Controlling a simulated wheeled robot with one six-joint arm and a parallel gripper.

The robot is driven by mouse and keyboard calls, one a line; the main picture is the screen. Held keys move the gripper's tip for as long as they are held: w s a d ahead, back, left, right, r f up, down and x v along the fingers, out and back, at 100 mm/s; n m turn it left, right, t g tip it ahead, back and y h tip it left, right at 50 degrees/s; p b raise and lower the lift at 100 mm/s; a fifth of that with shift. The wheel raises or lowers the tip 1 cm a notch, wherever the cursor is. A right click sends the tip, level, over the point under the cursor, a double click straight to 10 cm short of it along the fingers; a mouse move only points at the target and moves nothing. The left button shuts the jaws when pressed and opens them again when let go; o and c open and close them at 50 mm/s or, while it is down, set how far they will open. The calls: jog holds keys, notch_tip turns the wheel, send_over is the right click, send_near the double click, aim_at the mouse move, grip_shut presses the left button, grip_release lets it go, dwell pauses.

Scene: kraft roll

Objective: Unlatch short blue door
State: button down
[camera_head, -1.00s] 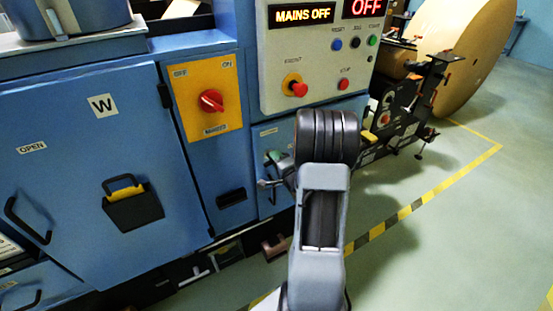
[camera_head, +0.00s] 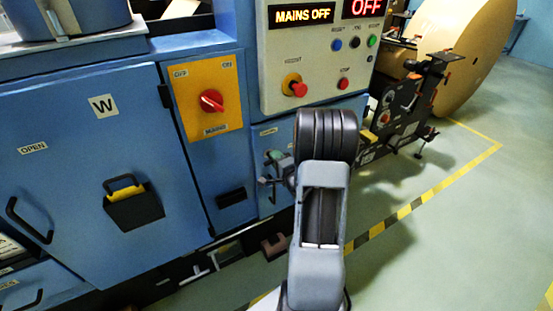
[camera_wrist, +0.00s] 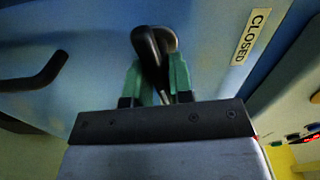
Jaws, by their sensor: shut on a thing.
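The short blue door (camera_head: 262,144) is below the grey control panel in the head view, largely covered by my arm. In the wrist view its blue face (camera_wrist: 214,35) fills the upper part. A black latch handle (camera_wrist: 150,50) stands out from it between the green fingers of my gripper (camera_wrist: 156,78). The gripper is shut on this handle. A label reading CLOSED (camera_wrist: 251,37) is right of the handle. In the head view my gripper (camera_head: 273,168) is partly hidden behind my wrist, and the handle cannot be made out there.
A second black handle (camera_wrist: 38,76) is at the left in the wrist view. The large blue door (camera_head: 70,190), marked W, and a red rotary switch (camera_head: 211,101) are left of my arm. A paper roll (camera_head: 465,55) stands at the back right. The right floor is clear.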

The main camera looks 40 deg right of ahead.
jog(key=shift+m, duration=0.6)
dwell(3.1)
jog(key=c, duration=1.1)
grip_release()
jog(key=s+p, duration=0.2)
jog(key=s, duration=0.2)
jog(key=s+a+p, duration=0.1)
jog(key=s+p, duration=0.2)
jog(key=s, duration=0.2)
jog(key=s+p, duration=0.2)
jog(key=s, duration=0.2)
jog(key=shift+s+a+p, duration=0.35)
jog(key=shift+a+p, duration=0.05)
